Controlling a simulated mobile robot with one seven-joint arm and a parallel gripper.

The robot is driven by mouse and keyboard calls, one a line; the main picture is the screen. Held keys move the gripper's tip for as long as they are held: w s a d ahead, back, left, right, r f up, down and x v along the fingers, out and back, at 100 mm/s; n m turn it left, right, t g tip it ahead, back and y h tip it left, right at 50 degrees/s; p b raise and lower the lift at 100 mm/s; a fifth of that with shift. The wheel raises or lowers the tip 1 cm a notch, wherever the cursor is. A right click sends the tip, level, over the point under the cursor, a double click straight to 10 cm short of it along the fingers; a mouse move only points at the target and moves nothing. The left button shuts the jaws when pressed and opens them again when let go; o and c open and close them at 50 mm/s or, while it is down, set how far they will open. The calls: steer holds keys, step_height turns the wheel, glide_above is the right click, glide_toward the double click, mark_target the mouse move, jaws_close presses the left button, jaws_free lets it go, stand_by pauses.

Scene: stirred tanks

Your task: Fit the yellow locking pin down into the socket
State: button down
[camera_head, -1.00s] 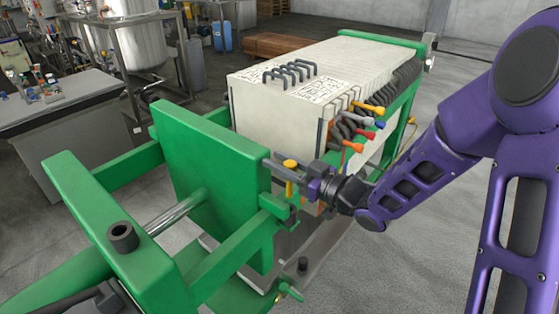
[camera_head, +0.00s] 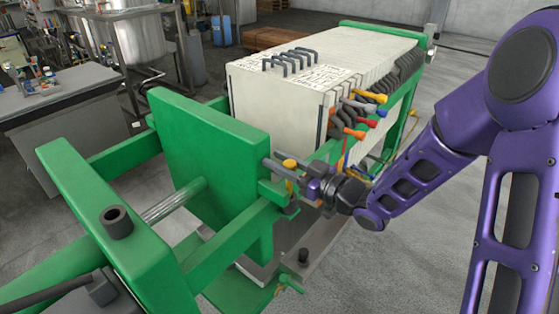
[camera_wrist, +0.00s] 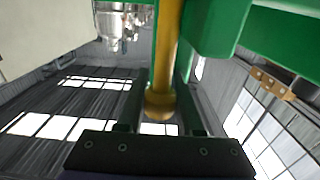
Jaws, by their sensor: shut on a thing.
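The yellow locking pin (camera_head: 290,163) stands upright between the fingers of my gripper (camera_head: 285,172), its rounded head showing above them. In the wrist view the pin (camera_wrist: 163,60) runs up between the two dark fingers, with its round head at the lower end. My gripper is shut on it. The pin is at a green bracket (camera_head: 272,190) on the right edge of the thick green plate (camera_head: 215,165). The pin's lower end is hidden by the fingers and bracket, and I cannot tell whether it is inside a socket.
The pale plate stack (camera_head: 290,100) stands behind, with colored handles (camera_head: 360,110) and dark hoses close to my arm. A dark round fitting (camera_head: 117,222) tops the near green frame (camera_head: 100,210). A green side rail lies below my gripper. Open floor is at the right.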

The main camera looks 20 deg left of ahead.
steer(key=shift+f+b, duration=0.65)
steer(key=shift+f, duration=1.1)
steer(key=shift+c, duration=2.4)
jaws_free()
steer(key=p+v, duration=0.1)
steer(key=v, duration=1.6)
steer(key=shift+d, duration=0.2)
steer(key=shift+s+f, duration=0.1)
